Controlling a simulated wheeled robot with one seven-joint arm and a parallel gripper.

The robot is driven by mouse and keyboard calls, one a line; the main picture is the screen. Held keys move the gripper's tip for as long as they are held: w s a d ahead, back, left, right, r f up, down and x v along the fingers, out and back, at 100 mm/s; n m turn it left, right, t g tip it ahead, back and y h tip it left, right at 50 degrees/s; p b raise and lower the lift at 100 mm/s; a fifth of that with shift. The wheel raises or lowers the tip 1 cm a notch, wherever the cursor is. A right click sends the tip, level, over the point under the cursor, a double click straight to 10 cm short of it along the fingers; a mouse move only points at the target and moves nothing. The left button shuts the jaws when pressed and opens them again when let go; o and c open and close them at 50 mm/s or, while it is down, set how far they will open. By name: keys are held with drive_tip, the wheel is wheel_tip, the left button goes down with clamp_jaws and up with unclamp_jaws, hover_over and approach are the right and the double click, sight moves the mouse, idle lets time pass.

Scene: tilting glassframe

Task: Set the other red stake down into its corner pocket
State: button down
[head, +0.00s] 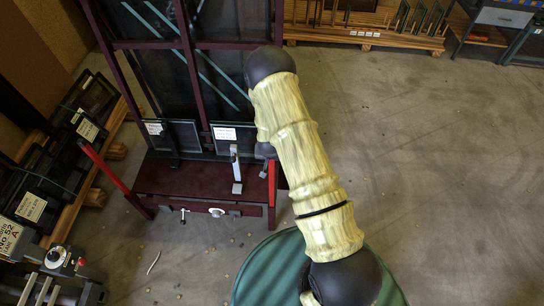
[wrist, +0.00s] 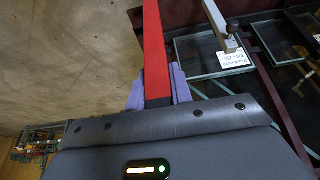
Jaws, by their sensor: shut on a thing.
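In the wrist view, the purple fingers of my gripper (wrist: 158,92) are shut on a red stake (wrist: 156,45) with a dark band near the fingers. In the head view, this red stake (head: 272,184) shows beside my arm, close to upright, at the right front corner of the maroon frame base (head: 200,180). Another red stake (head: 104,168) stands tilted in the picture at the base's left front corner.
Small glass panes with white labels (head: 224,134) stand on the base, beside a grey upright clamp (head: 236,168). Dark maroon posts (head: 190,60) rise behind. Wooden racks of panes (head: 80,130) stand at the left. The concrete floor (head: 440,160) at right is clear.

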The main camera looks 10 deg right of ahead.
drive_tip(key=shift+f+b, duration=0.35)
drive_tip(key=shift+f, duration=0.15)
idle(0.3)
drive_tip(key=c, duration=1.2)
unclamp_jaws()
drive_tip(key=shift+o, duration=0.2)
drive_tip(key=p+v, duration=0.4)
drive_tip(key=v, duration=0.2)
idle(0.5)
